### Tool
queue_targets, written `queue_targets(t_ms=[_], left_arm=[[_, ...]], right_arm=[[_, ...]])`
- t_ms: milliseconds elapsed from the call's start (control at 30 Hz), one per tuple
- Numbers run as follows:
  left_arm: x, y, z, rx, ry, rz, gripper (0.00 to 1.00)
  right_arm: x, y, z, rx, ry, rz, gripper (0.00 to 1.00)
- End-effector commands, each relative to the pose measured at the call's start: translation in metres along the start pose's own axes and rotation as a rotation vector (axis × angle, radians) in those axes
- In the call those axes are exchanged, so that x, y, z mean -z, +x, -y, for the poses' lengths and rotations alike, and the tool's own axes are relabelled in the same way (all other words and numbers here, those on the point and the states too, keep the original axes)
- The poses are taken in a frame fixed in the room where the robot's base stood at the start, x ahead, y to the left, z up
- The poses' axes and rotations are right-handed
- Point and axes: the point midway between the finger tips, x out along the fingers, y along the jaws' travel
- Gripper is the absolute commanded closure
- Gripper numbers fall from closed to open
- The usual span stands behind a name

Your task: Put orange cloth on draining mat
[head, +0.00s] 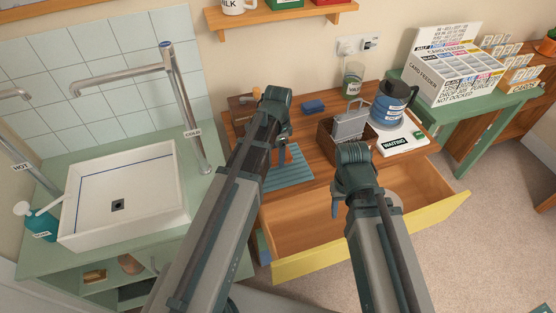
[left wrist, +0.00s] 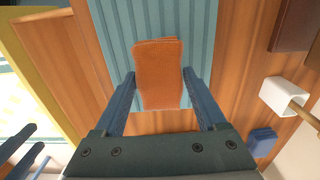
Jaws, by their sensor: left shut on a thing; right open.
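The orange cloth (left wrist: 159,75) is between the two fingers of my left gripper (left wrist: 158,88), which is shut on it. In the left wrist view the cloth lies over the blue ridged draining mat (left wrist: 120,25); I cannot tell whether it touches the mat. In the head view the mat (head: 290,181) lies on the wooden table, and a little of the cloth (head: 288,156) shows below my left gripper (head: 279,150), partly hidden by the arm. My right gripper (head: 336,205) is open and empty above the open drawer.
The open drawer (head: 300,230) with a yellow front juts out below the table. A white sink (head: 125,190) is at left.

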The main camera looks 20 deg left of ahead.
Motion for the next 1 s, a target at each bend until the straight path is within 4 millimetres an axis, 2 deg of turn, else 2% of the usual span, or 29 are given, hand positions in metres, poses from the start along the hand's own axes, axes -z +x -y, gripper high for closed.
queue_targets(t_ms=[33,167,633,667,767,800,1000], left_arm=[[0.0,0.016,-0.001,0.0,0.001,0.0,0.89],[0.0,0.03,-0.002,0.0,0.0,0.0,0.89],[0.0,0.034,-0.002,0.0,0.0,0.0,0.89],[0.0,0.033,-0.002,0.0,0.0,0.0,0.21],[0.0,0.032,-0.002,0.0,0.0,0.0,0.03],[0.0,0.032,-0.002,0.0,0.0,0.0,0.0],[0.0,0.032,-0.002,0.0,0.0,0.0,0.0]], right_arm=[[0.001,0.015,0.002,0.0,0.0,0.0,0.5],[0.002,0.03,0.003,0.0,0.0,0.0,0.5],[0.002,0.034,0.003,0.0,0.0,0.0,0.5],[0.002,0.032,0.003,0.0,0.0,0.0,0.5],[0.002,0.032,0.003,0.0,0.0,0.0,0.5],[0.002,0.032,0.003,0.0,0.0,0.0,0.5],[0.002,0.032,0.003,0.0,0.0,0.0,0.5]])
